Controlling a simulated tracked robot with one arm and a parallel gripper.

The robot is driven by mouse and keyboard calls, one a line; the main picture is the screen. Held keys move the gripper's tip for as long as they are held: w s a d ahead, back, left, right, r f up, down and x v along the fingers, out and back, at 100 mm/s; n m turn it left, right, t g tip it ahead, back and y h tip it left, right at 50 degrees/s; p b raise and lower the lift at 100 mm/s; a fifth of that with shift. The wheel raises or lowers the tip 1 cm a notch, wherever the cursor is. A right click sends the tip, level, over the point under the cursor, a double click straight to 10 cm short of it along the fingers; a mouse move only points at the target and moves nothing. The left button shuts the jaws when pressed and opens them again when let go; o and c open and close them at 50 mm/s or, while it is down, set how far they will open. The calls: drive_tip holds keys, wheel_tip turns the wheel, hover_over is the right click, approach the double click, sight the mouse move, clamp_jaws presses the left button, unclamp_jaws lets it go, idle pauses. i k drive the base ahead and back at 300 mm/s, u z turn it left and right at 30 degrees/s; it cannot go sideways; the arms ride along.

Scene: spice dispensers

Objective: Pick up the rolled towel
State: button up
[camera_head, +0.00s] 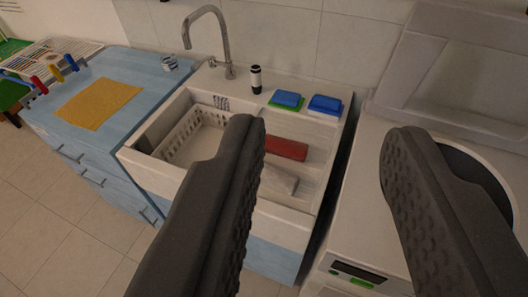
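A white roll (281,179), which looks like a rolled towel, lies on the right side of the white sink unit (222,213). A red roll-shaped item (286,148) lies just behind it; I cannot tell for sure which one is the rolled towel. My gripper (325,137) is open and empty, its two dark ridged fingers wide apart. The left finger hides the left ends of both items. The gripper appears above and in front of the sink, not touching either item.
A white basket (190,135) sits in the sink's left part. A faucet (222,40), a dark-and-white bottle (256,78) and two sponges (288,100) (325,105) stand along the back. A blue cabinet (135,72) with a yellow cloth (99,103) is left; a white appliance (345,215) is right.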

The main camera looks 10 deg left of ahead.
sight(285, 147)
drive_tip(key=u, duration=0.05)
drive_tip(key=i, duration=1)
drive_tip(key=u, duration=0.05)
